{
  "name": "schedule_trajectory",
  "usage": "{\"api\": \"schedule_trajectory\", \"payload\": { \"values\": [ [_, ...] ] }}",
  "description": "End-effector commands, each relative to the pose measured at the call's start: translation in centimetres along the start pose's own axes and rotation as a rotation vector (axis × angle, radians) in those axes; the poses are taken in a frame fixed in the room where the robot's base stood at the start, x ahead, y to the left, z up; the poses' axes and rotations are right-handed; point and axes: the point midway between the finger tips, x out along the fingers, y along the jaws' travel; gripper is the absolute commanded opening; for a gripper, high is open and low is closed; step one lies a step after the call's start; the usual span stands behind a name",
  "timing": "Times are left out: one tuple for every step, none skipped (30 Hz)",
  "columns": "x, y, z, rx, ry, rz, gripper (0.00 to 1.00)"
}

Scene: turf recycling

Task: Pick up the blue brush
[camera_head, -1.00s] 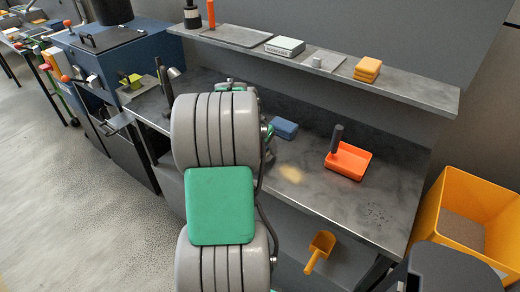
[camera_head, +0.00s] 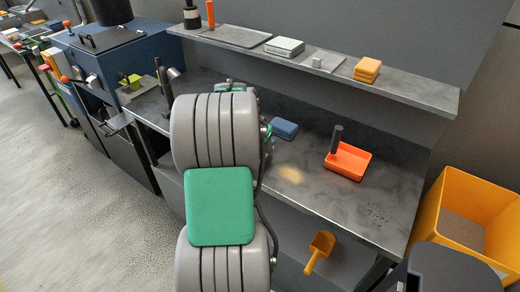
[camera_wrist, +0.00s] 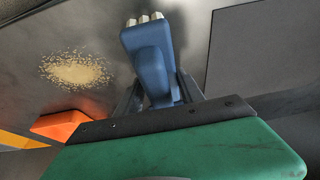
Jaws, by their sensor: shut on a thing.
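The blue brush (camera_wrist: 150,62) shows in the wrist view, with pale bristles at its far end. My gripper (camera_wrist: 160,90) is shut on the near, narrower part of the brush, with one dark finger on each side. In the head view the brush (camera_head: 284,129) appears as a small blue block just right of my arm, over the grey worktop (camera_head: 330,203). My gripper's fingers are mostly hidden behind my arm there. I cannot tell whether the brush touches the worktop.
A pale granule pile (camera_head: 289,174) lies on the worktop, left of an orange dustpan (camera_head: 348,162) with a dark handle. A shelf (camera_head: 420,90) runs above the back. A yellow scoop (camera_head: 319,252) is below the worktop's front edge. A yellow bin (camera_head: 450,225) stands at right.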

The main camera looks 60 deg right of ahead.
Motion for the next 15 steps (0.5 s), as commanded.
{"api": "schedule_trajectory", "payload": {
  "values": [
    [0.0, 0.0, 0.0, 0.0, 0.001, 0.0, 0.0],
    [-0.1, 0.0, -0.1, 0.0, 0.001, -0.001, 0.0],
    [-0.1, 0.0, -0.1, 0.0, 0.001, -0.001, 0.0],
    [-0.2, 0.0, -0.1, 0.0, 0.001, -0.001, 0.0],
    [-0.3, 0.0, -0.2, 0.0, 0.001, -0.001, 0.0],
    [-0.6, -0.1, -0.3, 0.0, 0.002, -0.002, 0.0],
    [-0.8, -0.1, -0.4, 0.0, 0.003, -0.002, 0.0],
    [-1.1, -0.1, -0.5, 0.0, 0.003, -0.003, 0.0],
    [-1.5, -0.1, -0.7, 0.0, 0.003, -0.003, 0.0],
    [-2.0, -0.1, -0.9, 0.001, 0.004, -0.003, 0.0],
    [-2.5, -0.1, -1.1, 0.002, 0.005, -0.003, 0.0],
    [-3.4, 0.1, -1.3, 0.002, 0.006, -0.004, 0.0],
    [-4.2, 0.5, -1.1, 0.001, 0.005, -0.003, 0.0],
    [-5.1, 0.9, -0.9, 0.002, 0.006, -0.005, 0.0],
    [-6.4, 1.5, -0.6, 0.002, 0.007, -0.006, 0.0]
  ]
}}
